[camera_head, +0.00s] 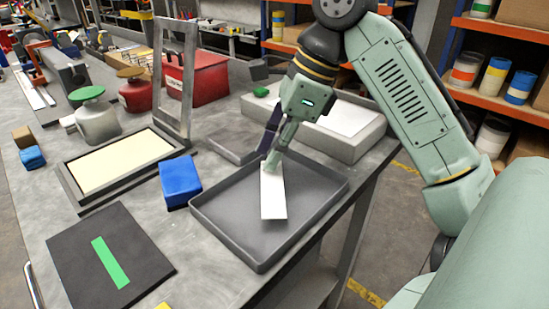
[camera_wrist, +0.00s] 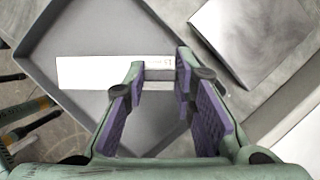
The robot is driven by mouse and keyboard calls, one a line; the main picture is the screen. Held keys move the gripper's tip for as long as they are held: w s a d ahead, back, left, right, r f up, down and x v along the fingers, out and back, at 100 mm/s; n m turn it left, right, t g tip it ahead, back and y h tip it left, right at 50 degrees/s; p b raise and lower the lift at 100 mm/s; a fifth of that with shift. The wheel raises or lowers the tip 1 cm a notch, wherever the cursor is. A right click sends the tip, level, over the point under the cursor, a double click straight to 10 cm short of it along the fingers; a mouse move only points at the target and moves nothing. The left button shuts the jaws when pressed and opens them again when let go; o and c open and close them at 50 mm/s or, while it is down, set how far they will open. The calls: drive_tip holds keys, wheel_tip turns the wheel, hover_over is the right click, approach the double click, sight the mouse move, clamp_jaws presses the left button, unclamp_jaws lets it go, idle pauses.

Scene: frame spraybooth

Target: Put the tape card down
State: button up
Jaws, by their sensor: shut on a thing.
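The tape card is a white strip (camera_head: 273,197) over the grey tray (camera_head: 225,240) in the head view. In the wrist view the card (camera_wrist: 100,73) extends left from the fingertips, with small dark print near its gripped end. My gripper (camera_head: 272,162) points down into the tray and is shut on the card's far end. Its fingertips (camera_wrist: 160,75) pinch the card's right end in the wrist view. The card is inside the tray's outline; I cannot tell whether it touches the floor. The tray holds nothing else that I can see.
A blue block (camera_head: 180,181) stands just left of the tray. A black mat with a green strip (camera_head: 110,262) lies front left. A framed cream panel (camera_head: 118,162) lies behind. A grey box with a white top (camera_head: 345,118) stands behind the tray.

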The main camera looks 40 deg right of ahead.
drive_tip(key=shift+f, duration=1.25)
drive_tip(key=shift+f, duration=0.2)
drive_tip(key=o, duration=0.6)
drive_tip(key=p+v, duration=0.1)
drive_tip(key=v, duration=1.1)
drive_tip(key=shift+s+r+p, duration=0.1)
drive_tip(key=shift+r+p, duration=0.1)
drive_tip(key=shift+p, duration=0.2)
drive_tip(key=shift+s+f, duration=0.1)
